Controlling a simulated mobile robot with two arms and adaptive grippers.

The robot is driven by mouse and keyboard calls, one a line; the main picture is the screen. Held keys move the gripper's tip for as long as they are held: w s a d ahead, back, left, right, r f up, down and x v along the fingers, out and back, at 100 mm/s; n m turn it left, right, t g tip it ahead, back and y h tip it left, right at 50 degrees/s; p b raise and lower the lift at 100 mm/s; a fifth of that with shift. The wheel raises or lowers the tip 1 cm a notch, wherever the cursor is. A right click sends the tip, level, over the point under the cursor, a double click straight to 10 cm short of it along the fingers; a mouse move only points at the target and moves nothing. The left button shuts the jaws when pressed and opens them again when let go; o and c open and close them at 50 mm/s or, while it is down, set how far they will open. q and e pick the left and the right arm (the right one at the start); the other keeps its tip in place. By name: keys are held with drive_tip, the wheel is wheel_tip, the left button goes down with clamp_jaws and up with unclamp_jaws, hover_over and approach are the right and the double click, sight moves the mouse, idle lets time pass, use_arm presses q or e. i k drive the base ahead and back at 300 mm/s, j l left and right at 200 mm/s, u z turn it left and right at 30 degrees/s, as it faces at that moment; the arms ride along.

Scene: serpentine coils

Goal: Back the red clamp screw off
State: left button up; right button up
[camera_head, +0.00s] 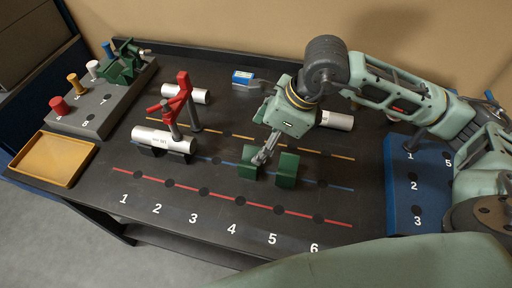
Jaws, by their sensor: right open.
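The red clamp (182,91) stands left of the middle of the table in the head view. Its red arm is held up by a grey post (194,117), and a grey rod (173,129) reaches down to a white labelled cylinder (150,138). The cylinder lies on dark supports. Which red part is the screw is hard to tell. My right gripper (262,159) points down beside a green block (249,167), well right of the clamp. It is open, and I see nothing held in it. My left gripper is not in view.
A second green block (287,170) stands right of the first. White cylinders (199,95) (337,120) and a blue-and-grey item (243,78) lie farther back. A grey rack (97,112) with coloured knobs and a yellow tray (54,159) are left; a blue numbered panel (399,205) is right.

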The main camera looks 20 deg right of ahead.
sight(165, 104)
drive_tip(key=k+j, duration=0.1)
drive_tip(key=j, duration=1.35)
drive_tip(key=k+j, duration=0.15)
drive_tip(key=j, duration=0.6)
drive_tip(key=k+j, duration=0.1)
drive_tip(key=j, duration=0.65)
